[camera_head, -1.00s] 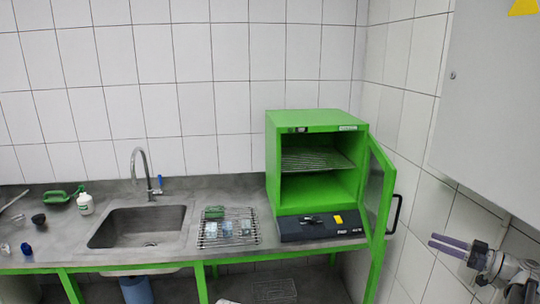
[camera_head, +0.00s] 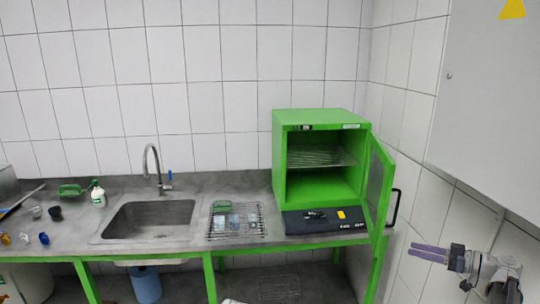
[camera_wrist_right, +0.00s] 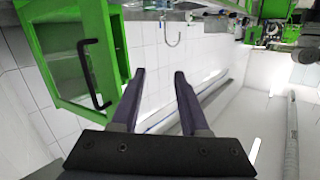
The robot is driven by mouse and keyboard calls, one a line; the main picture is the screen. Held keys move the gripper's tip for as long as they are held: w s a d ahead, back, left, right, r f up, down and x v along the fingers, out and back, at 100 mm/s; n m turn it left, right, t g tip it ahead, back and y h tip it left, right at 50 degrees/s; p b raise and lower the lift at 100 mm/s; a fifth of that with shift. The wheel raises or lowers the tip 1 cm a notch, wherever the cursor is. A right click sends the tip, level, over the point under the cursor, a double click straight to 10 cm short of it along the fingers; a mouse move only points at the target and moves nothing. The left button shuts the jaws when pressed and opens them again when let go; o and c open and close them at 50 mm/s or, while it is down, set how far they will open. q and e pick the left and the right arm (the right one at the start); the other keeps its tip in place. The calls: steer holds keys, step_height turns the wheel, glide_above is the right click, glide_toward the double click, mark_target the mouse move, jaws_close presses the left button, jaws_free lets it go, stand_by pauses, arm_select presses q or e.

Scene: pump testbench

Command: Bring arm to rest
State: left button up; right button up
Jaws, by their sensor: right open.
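My right gripper (camera_head: 430,253) is at the right edge of the head view, raised in front of the tiled side wall. Its two purple-grey fingers point left and are apart. In the right wrist view the same gripper (camera_wrist_right: 158,85) has its fingers spread with nothing between them. It touches nothing that I can see. My left gripper is in neither view.
A green oven (camera_head: 318,118) with its door (camera_head: 376,190) swung open stands left of my right gripper. The bench holds a sink (camera_head: 150,219) and a wire rack (camera_head: 262,222). A grey cabinet (camera_head: 490,100) hangs above the gripper.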

steer(key=s+a+f+m+g+h, duration=0.1)
steer(key=a+f+g, duration=0.25)
steer(key=a, duration=0.65)
steer(key=a+f+g+h, duration=0.15)
steer(key=a+f, duration=0.35)
steer(key=a, duration=0.5)
steer(key=s+a+f+m+g+h, duration=0.1)
steer(key=a+f+g, duration=0.3)
steer(key=a, duration=0.5)
steer(key=s+a+f+m+g+h, duration=0.1)
steer(key=s+a+f+h, duration=0.2)
steer(key=s+a+h, duration=0.2)
steer(key=s+a+f+m+g+h, duration=0.1)
steer(key=s+a+f+h, duration=0.2)
steer(key=s+a, duration=0.7)
steer(key=shift+s+f+h, duration=0.25)
steer(key=shift+s+h, duration=0.6)
steer(key=shift+h, duration=0.2)
